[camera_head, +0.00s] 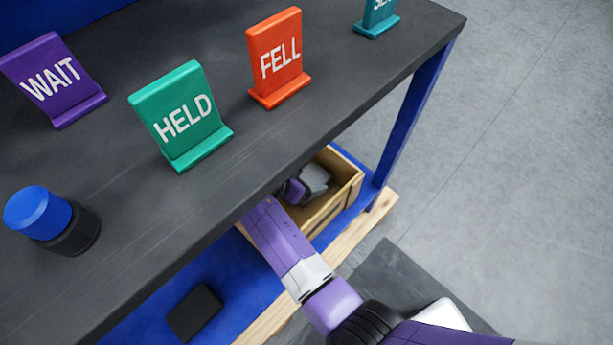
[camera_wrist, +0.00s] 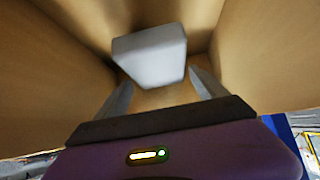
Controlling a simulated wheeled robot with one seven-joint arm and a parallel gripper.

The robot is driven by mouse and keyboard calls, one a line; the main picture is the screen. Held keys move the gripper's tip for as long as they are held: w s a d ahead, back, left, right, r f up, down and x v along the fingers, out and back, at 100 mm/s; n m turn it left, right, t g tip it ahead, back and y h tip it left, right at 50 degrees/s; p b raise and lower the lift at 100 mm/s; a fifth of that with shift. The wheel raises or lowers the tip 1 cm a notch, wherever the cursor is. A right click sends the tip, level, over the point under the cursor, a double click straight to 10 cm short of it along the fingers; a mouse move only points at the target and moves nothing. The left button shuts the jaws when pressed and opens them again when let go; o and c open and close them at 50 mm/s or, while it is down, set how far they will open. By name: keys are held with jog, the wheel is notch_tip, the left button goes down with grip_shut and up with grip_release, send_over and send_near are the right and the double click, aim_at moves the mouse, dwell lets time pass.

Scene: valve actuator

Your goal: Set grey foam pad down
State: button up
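The grey foam pad (camera_wrist: 150,58) is a pale block with rounded edges, inside the wooden crate in the wrist view. My gripper (camera_wrist: 160,78) has its two fingers apart, one by each side of the pad's near end. I cannot tell whether the fingertips press on the pad or stand just clear of it. Whether the pad rests on the crate floor is also unclear. In the head view my arm reaches under the tabletop edge into the crate (camera_head: 345,196). A grey shape shows there beside my wrist, and the fingertips are hidden.
The crate stands on a blue lower shelf (camera_head: 240,290), with a dark square block (camera_head: 195,312) to its left. The dark tabletop (camera_head: 300,130) overhangs it, bearing WAIT, HELD (camera_head: 180,115) and FELL (camera_head: 278,58) signs and a blue-capped knob (camera_head: 40,212). Crate walls enclose my gripper closely.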

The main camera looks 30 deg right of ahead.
jog(key=shift+o, duration=0.6)
jog(key=shift+r+p, duration=0.5)
jog(key=shift+r, duration=0.05)
jog(key=p+v, duration=0.3)
jog(key=v, duration=0.9)
